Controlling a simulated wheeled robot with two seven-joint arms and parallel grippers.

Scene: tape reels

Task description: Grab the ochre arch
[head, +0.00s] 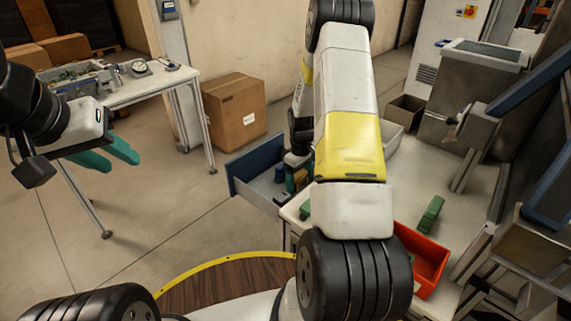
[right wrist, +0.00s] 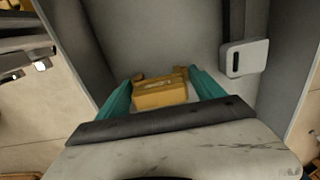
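The ochre arch (right wrist: 160,92) shows in the right wrist view, between the two teal fingers of my right gripper (right wrist: 161,82). I see no clear gap at either side of it, but cannot tell whether the fingers press on it. A grey surface lies beyond it. In the head view, my right arm reaches to the blue-fronted drawer (head: 252,158) and hides most of that gripper. My left gripper (head: 108,157) is open and empty at the left, its teal fingers apart, away from the drawer.
An orange-red bin (head: 428,270) and a green block (head: 431,214) are on the pale worktop (head: 420,185) right of my right arm. A cardboard box (head: 234,108) stands on the floor behind the drawer. A table (head: 150,86) with parts stands at the back left.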

